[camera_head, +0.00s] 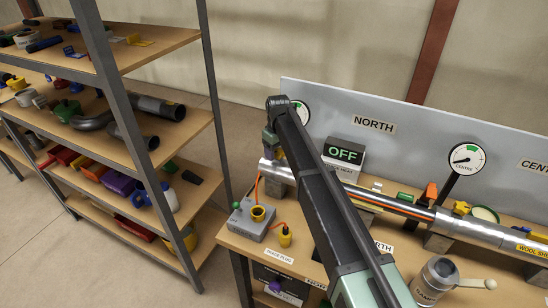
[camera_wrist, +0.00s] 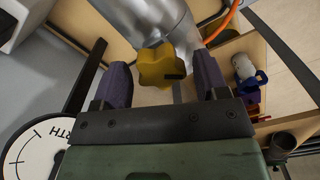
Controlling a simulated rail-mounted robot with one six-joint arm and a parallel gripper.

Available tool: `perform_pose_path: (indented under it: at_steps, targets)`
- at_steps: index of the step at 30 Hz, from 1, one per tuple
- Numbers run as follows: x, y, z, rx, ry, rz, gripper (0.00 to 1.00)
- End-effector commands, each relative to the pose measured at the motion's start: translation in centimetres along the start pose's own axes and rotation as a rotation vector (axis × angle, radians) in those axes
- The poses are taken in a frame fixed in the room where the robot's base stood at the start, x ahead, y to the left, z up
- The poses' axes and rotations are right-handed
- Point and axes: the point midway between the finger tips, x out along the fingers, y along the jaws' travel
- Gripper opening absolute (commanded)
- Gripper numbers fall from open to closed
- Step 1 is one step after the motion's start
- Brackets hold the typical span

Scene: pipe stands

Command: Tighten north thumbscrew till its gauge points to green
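The north thumbscrew (camera_wrist: 160,67) is a yellow lobed knob below the silver pipe in the wrist view. My gripper (camera_wrist: 163,78) is open, with one purple finger on each side of the knob. A narrow gap shows between the knob and each finger. The north gauge (camera_wrist: 38,150) is partly in the wrist view at the lower left, cut off by the frame and my gripper; its needle reading is unclear. In the head view the north gauge (camera_head: 301,110) is partly hidden behind my arm, and the thumbscrew cannot be made out.
The silver pipe (camera_head: 401,211) runs along the bench in front of a grey panel (camera_head: 405,122). A heater box reading OFF (camera_head: 343,155) stands behind my arm. A grey box with a yellow socket (camera_head: 250,219) sits at the bench's left end. A shelf rack (camera_head: 119,134) stands left.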

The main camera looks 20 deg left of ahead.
Motion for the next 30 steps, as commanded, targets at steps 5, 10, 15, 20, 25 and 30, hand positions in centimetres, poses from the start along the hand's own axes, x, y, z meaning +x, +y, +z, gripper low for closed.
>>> perform_pose_path:
  at_steps: [5,10,15,20,25,30]
  targets:
    - [-0.1,0.0,0.0,-0.002,0.000,0.000,0.67]
    - [-2.0,0.0,0.0,-0.002,0.000,0.000,0.67]
    - [-4.9,0.0,0.0,-0.003,0.000,0.000,0.67]
    - [-6.4,0.0,0.0,-0.003,0.000,0.000,0.67]
    - [-6.0,0.0,0.0,-0.003,0.000,0.000,0.67]
    - [-6.5,0.0,0.0,-0.003,0.000,0.000,0.67]
